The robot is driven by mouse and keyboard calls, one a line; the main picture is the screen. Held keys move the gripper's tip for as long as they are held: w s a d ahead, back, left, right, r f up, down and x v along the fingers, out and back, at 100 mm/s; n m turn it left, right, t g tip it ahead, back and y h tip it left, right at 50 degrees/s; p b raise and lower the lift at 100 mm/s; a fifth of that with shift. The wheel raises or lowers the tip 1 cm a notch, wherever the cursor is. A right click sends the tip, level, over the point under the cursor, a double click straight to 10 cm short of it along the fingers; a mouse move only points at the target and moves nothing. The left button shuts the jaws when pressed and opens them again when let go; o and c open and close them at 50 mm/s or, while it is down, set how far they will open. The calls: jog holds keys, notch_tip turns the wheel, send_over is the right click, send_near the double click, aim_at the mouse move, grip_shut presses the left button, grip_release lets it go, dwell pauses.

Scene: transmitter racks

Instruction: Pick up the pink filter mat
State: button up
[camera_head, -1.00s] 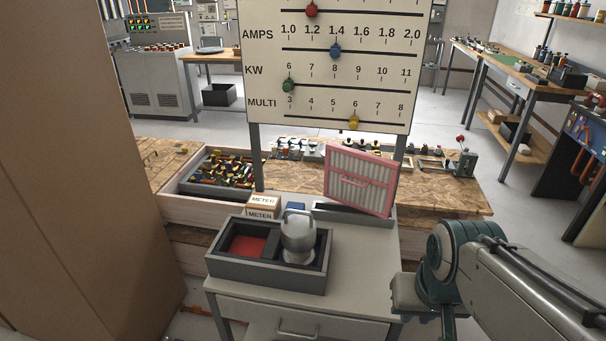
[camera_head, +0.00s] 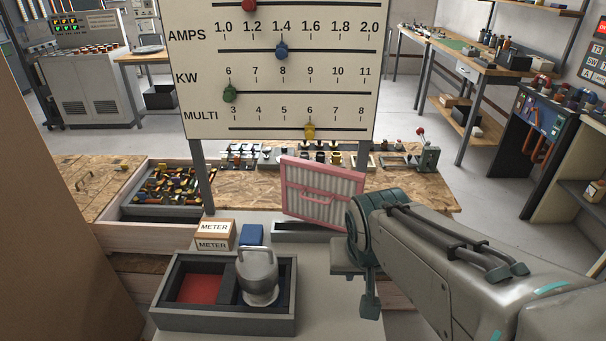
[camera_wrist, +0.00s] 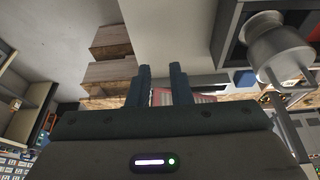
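The pink filter mat (camera_head: 322,192) is a pink-framed panel with pale pleats and a pink handle. In the head view it stands tilted in a low grey holder (camera_head: 290,232) at the back of the grey cabinet top, its lower right partly behind my arm. My gripper (camera_wrist: 160,70) is open and empty, its two dark fingers apart in the wrist view. Part of the mat (camera_wrist: 204,98) shows between and beside the finger bases there, beyond the gripper. In the head view my gripper is right of and nearer than the mat, its fingers hard to make out.
A grey two-part tray (camera_head: 225,322) with a red pad and a silver handled canister (camera_head: 258,278) stands at the front left. METER boxes (camera_head: 213,235) and a blue block (camera_head: 252,234) sit behind it. A scale board (camera_head: 280,75) on posts rises behind.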

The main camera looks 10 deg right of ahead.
jog(key=w+d+m+t+h, duration=0.2)
jog(key=w+d+m+t, duration=0.35)
jog(key=w+m, duration=0.3)
jog(key=m+t+y+b, duration=0.2)
jog(key=m+t+y, duration=0.2)
jog(key=m+y, duration=0.4)
send_near(314, 201)
jog(key=shift+m+g+h, duration=0.25)
jog(key=shift+m+h, duration=0.1)
jog(key=shift+h, duration=0.25)
jog(key=shift+a+r+p+x, duration=0.1)
jog(key=shift+r+p+x, duration=0.05)
jog(key=shift+p+x, duration=1.6)
jog(key=shift+a+r+p+x, duration=0.1)
jog(key=shift+a+p+x, duration=0.05)
jog(key=shift+p+x, duration=1.6)
jog(key=shift+a+r+p+x, duration=0.1)
jog(key=shift+r+p+x, duration=0.05)
jog(key=shift+p+x, duration=1.6)
